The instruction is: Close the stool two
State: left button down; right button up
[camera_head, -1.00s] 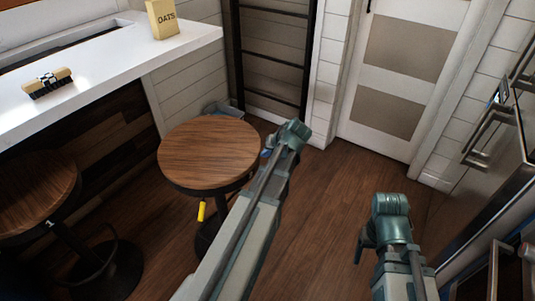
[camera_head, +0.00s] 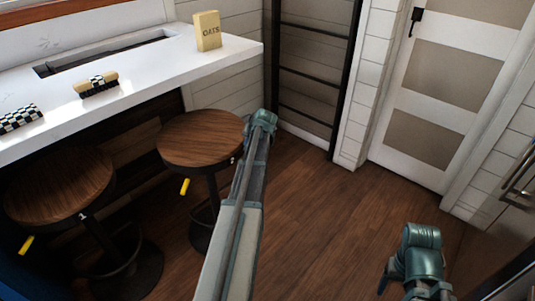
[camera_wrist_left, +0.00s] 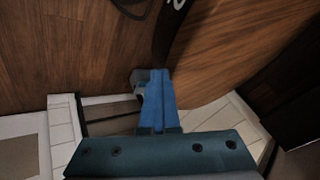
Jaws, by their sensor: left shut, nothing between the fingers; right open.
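Stool two (camera_head: 200,138) has a round brown wooden seat, a dark rim marked 2, a dark post and a yellow lever (camera_head: 185,187). It stands in front of the counter near its right end. My left arm's wrist end (camera_head: 262,122) is just right of the seat in the head view; its fingers are hidden there. In the left wrist view my left gripper (camera_wrist_left: 156,98) is shut and empty, with the dark rim and number of stool two (camera_wrist_left: 172,4) at the top edge. My right gripper (camera_head: 384,280) is partly seen at the lower right, open, away from the stool.
Stool one (camera_head: 58,188), also with a yellow lever, stands at the left by the white counter (camera_head: 130,98). An oats box (camera_head: 207,31) and checkered items are on the counter. A dark ladder-like rack (camera_head: 312,70) and a white door (camera_head: 440,95) stand behind. Wooden floor is open between.

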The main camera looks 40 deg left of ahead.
aim_at(225, 127)
pick_arm(q)
jog(key=a, duration=1.2)
jog(key=w+a, duration=0.1)
jog(key=a, duration=0.5)
jog(key=shift+r, duration=0.1)
jog(key=shift+d, duration=0.1)
jog(key=shift+w+d, duration=0.15)
jog(key=shift+d, duration=0.35)
jog(key=d, duration=0.1)
jog(key=w+d, duration=0.1)
jog(key=shift+d, duration=0.3)
jog(key=shift+d+r+p, duration=0.65)
jog(key=shift+d+p, duration=0.05)
jog(key=shift+p, duration=0.05)
jog(key=p+v, duration=0.6)
jog(key=v, duration=0.2)
jog(key=shift+d+r+p, duration=0.1)
jog(key=shift+d+p, duration=0.15)
jog(key=shift+p, duration=0.05)
pick_arm(e)
notch_tip(225, 127, up, 8)
jog(key=shift+w+d, duration=0.45)
